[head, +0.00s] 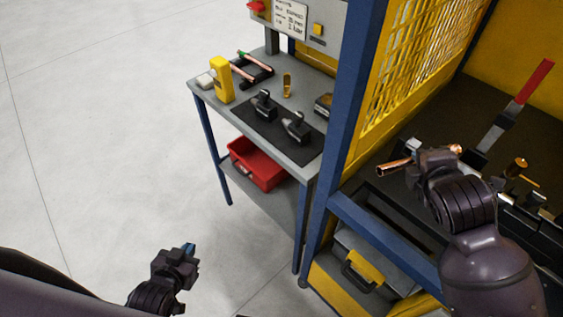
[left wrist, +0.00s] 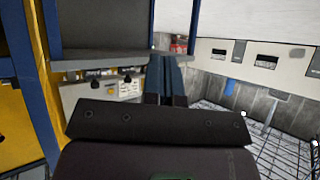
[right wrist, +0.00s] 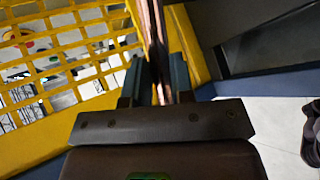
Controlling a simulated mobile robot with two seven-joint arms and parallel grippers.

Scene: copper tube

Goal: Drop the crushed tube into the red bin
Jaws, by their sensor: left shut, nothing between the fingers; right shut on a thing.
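A copper tube (head: 395,168) is in my right gripper (head: 424,160), which is shut on it above the dark bench inside the yellow and blue enclosure. The tube also shows between the fingers in the right wrist view (right wrist: 155,45). The red bin (head: 258,163) stands on the lower shelf of the grey table, left of the enclosure. The tabletop hangs over part of it. My left gripper (head: 188,250) is shut and empty, low over the floor in front of the table. Its shut fingers show in the left wrist view (left wrist: 166,80).
A blue post (head: 350,110) and yellow mesh (head: 415,80) stand between my right gripper and the table. The tabletop (head: 218,109) holds a yellow device (head: 221,80) and black tools (head: 296,127). A grey and yellow case (head: 370,270) sits below the enclosure. Floor at left is clear.

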